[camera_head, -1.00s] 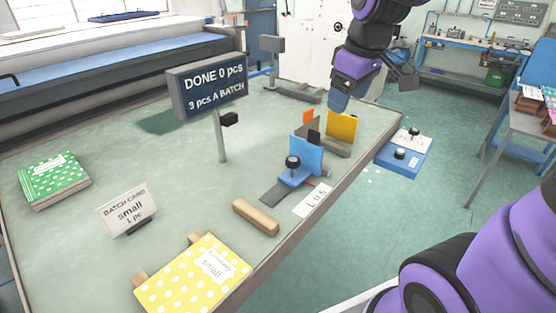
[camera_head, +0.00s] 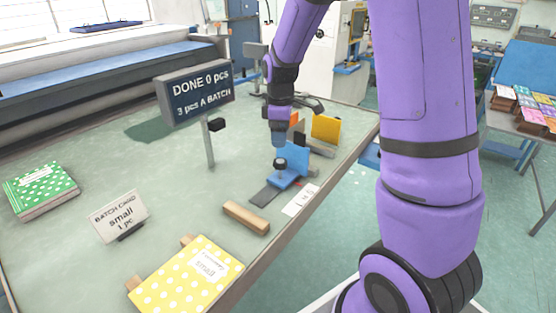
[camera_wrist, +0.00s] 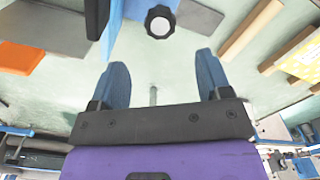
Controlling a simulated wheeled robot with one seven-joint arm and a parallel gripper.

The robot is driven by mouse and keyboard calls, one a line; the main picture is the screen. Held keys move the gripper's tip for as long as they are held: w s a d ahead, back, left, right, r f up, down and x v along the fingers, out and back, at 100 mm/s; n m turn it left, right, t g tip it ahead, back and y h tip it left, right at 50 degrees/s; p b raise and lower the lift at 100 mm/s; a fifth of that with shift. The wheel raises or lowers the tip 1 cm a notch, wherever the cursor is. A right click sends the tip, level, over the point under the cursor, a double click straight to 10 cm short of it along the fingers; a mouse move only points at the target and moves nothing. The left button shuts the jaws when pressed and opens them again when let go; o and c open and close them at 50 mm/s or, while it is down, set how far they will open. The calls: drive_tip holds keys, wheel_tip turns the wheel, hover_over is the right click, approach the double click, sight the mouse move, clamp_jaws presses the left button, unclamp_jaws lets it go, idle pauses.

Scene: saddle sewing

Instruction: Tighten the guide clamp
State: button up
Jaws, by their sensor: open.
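The guide clamp's black knob (camera_head: 280,165) sits on the foot of the blue guide (camera_head: 293,162), on a dark rail marked with an L M S label card (camera_head: 301,200). In the wrist view the knob (camera_wrist: 160,21) lies beyond my fingertips, roughly midway between them. My gripper (camera_wrist: 163,68) is open, with two blue fingers apart and nothing between them. In the head view my gripper (camera_head: 279,142) points down just above the knob; its fingers overlap in that view, and I cannot tell whether they touch the knob.
An orange block (camera_wrist: 37,80) and a yellow block (camera_head: 326,127) stand close behind the guide. A sign (camera_head: 197,92), a batch card (camera_head: 119,216), a wooden bar (camera_head: 246,217), a yellow dotted booklet (camera_head: 187,280) and a green dotted booklet (camera_head: 40,188) are on the table.

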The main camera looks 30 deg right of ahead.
sight(280, 161)
wheel_tip(280, 161, down, 9)
drive_tip(key=shift+r, duration=0.1)
idle(0.4)
drive_tip(key=c, duration=0.9)
